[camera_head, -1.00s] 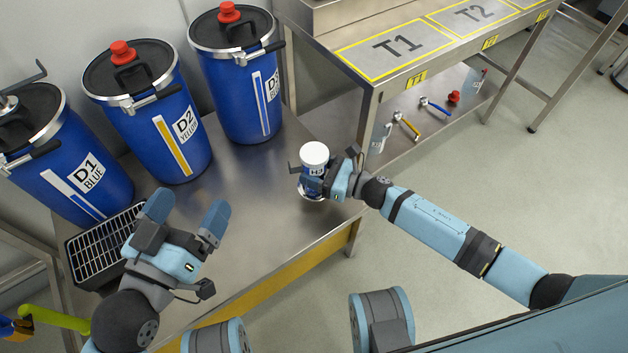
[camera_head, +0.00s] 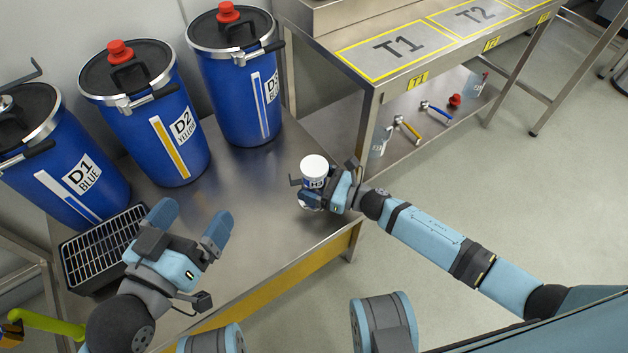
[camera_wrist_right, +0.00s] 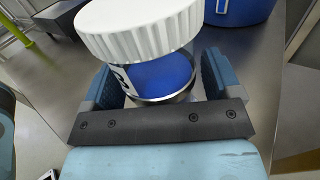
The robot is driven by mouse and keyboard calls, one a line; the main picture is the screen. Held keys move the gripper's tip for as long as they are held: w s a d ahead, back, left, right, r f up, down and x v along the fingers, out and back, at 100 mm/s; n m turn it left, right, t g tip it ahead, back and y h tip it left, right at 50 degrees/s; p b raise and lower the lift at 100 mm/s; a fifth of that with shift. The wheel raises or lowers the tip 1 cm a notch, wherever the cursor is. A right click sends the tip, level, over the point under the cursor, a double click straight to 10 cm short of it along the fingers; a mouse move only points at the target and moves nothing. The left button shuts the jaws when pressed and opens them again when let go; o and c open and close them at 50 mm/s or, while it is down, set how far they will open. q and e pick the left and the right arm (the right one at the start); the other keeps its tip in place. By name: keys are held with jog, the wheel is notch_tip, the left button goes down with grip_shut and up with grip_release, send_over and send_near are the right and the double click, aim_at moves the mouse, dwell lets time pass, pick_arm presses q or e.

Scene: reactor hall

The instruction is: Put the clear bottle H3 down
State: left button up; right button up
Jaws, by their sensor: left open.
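The clear bottle H3 (camera_head: 313,182) has a white cap and blue contents. It is upright over the right part of the steel table (camera_head: 245,185), near the corner. I cannot tell whether its base touches the table top. My right gripper (camera_head: 318,190) is around the bottle, with one finger on each side. In the right wrist view the white ribbed cap (camera_wrist_right: 140,25) hides much of the bottle, and the fingers (camera_wrist_right: 165,85) flank its body. My left gripper (camera_head: 195,228) is open and empty above the table's front left part.
Blue drums D1 (camera_head: 60,165), D2 (camera_head: 150,115) and D3 (camera_head: 235,80) stand along the back. A black grated tray (camera_head: 100,245) lies at the left. A steel bench marked T1 (camera_head: 398,45) stands at the right, with tools on its lower shelf. The table's middle is clear.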

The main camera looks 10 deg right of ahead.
jog(key=shift+r, duration=0.15)
jog(key=shift+s+d+p, duration=0.2)
jog(key=shift+d+p, duration=0.1)
jog(key=p+v, duration=0.2)
jog(key=v, duration=0.8)
jog(key=shift+s+d, duration=0.2)
jog(key=shift+d, duration=0.05)
jog(key=shift+s+d, duration=0.2)
jog(key=shift+d, duration=0.05)
pick_arm(q)
notch_tip(320, 180, up, 4)
jog(key=shift+a+f+t, duration=0.1)
jog(key=shift+a+t, duration=0.05)
jog(key=shift+t, duration=0.65)
jog(key=shift+f, duration=0.15)
